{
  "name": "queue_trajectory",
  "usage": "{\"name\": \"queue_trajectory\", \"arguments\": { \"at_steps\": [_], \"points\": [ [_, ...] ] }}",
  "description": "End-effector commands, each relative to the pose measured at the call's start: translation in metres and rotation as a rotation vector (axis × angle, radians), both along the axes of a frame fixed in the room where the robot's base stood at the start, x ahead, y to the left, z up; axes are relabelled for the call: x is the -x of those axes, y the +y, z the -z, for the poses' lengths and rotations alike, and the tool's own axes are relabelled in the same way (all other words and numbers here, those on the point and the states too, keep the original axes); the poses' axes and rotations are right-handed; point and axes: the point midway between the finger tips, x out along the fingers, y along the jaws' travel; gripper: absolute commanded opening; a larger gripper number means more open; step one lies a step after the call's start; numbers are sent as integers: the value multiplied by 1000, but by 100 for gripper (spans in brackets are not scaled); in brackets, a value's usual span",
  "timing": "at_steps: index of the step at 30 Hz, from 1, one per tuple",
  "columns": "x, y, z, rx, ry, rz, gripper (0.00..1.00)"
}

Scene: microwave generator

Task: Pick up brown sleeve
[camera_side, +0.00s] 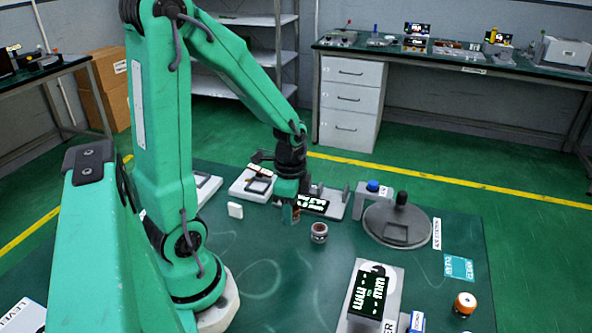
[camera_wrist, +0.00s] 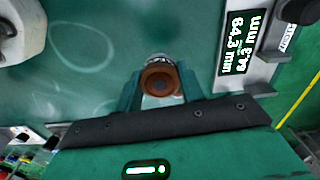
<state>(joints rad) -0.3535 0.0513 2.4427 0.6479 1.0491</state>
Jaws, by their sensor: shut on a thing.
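My gripper (camera_wrist: 160,88) is shut on the brown sleeve (camera_wrist: 148,79), a short brown ring with a dark hole, seen nearly end-on between the two green fingers in the wrist view. In the side view my gripper (camera_side: 291,209) points down above the green table, and a small brown bit of the sleeve (camera_side: 296,214) shows at its fingertips. The sleeve appears to be held above the table, though its exact height is hard to tell.
A small grey cylinder with a brownish top (camera_side: 319,232) stands just right of my gripper. A gauge with a lit display (camera_side: 313,204) lies behind. A round grey plate (camera_side: 398,224) stands farther right. A second display unit (camera_side: 370,290) is in front.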

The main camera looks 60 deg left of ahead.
Motion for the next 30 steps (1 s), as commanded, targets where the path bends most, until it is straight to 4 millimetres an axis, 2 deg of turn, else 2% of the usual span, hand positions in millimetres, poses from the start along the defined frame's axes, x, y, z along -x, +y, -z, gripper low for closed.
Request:
{"name": "queue_trajectory", "arguments": {
  "at_steps": [6, 13, 21, 30],
  "points": [
    [0, -33, -20, -1, -5, 7, 15],
    [2, -57, -34, 0, -3, 4, 15],
    [3, -70, -42, 0, -1, 1, 15],
    [3, -71, -43, 0, -1, 0, 15]
  ]
}}
